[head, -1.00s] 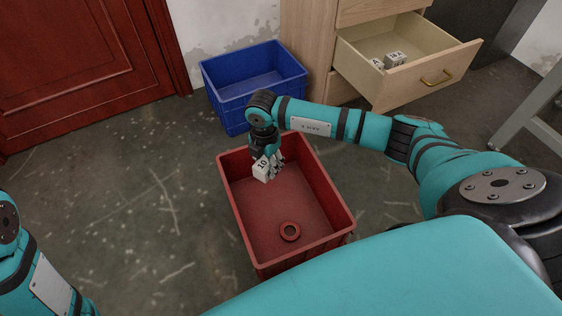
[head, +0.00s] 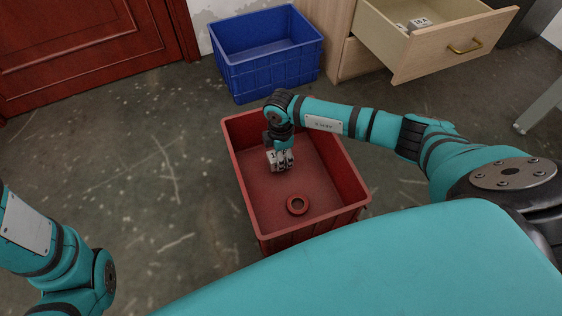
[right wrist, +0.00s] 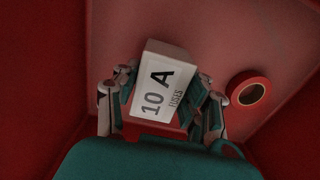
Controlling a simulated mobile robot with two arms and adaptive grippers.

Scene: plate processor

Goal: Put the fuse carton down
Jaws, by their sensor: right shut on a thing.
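The fuse carton, a white box printed "10 A FUSES" (right wrist: 153,92), is between the fingers of my right gripper (right wrist: 162,108), which is shut on it. In the head view the right gripper (head: 281,160) points down inside the red crate (head: 230,160), near its far left part, with the carton (head: 273,160) partly hidden by the fingers. The carton is low in the crate; I cannot tell whether it touches the floor of the crate. My left arm shows at the lower left of the head view, but its gripper is out of the picture.
A red ring (head: 297,205) lies on the crate floor toward the near end, and also shows in the right wrist view (right wrist: 248,92). A blue crate (head: 268,75) stands behind. An open drawer (head: 430,58) at the back right holds small white cartons (head: 417,24).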

